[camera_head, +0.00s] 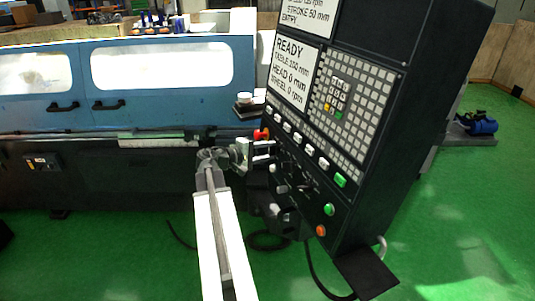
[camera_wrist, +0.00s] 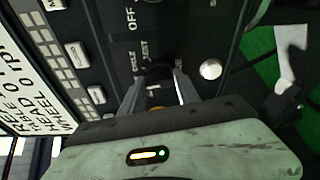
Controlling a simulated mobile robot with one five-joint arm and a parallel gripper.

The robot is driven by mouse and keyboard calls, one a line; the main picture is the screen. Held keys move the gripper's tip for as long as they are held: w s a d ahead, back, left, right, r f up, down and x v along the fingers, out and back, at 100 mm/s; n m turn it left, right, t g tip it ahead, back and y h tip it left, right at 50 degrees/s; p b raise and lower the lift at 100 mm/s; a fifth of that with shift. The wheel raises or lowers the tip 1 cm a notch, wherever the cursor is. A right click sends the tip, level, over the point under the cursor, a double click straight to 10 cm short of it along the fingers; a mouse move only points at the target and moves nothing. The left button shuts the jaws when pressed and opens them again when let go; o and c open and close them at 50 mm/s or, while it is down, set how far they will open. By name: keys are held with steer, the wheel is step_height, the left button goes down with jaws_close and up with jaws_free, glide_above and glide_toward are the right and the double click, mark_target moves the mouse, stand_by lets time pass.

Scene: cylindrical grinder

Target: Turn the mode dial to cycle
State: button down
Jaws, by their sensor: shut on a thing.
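The mode dial (camera_wrist: 158,71) is a dark round knob on the black control panel, low in the wrist view and partly covered by my fingers. My gripper (camera_wrist: 157,84) has one finger on each side of it and is shut on it. Small white lettering stands just beyond the dial, too blurred to read surely; an OFF label is farther up. In the head view my gripper (camera_head: 270,150) reaches the panel's left edge, and it and the arm hide the dial there. The dial's pointer is hidden, so I cannot tell its setting.
The tilted control panel (camera_head: 385,60) carries a READY screen (camera_head: 292,70), a keypad (camera_head: 350,105), a green button (camera_head: 329,209) and an orange button (camera_head: 321,230). A red knob (camera_head: 261,134) sits close to my gripper. The blue grinder (camera_head: 170,100) stands behind; green floor is open at right.

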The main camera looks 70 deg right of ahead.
steer(key=m+b, duration=0.1)
steer(key=m, duration=0.1)
steer(key=m+b, duration=0.1)
steer(key=m, duration=0.2)
steer(key=shift+f+m+g+h, duration=0.15)
steer(key=shift+m+g+h, duration=0.15)
steer(key=shift+h, duration=0.1)
stand_by(0.4)
steer(key=c, duration=0.9)
jaws_free()
steer(key=shift+a, duration=0.1)
steer(key=f+v, duration=0.1)
steer(key=v, duration=0.6)
steer(key=shift+w+a+r+p, duration=0.25)
steer(key=shift+r+p, duration=0.15)
steer(key=shift+r, duration=0.1)
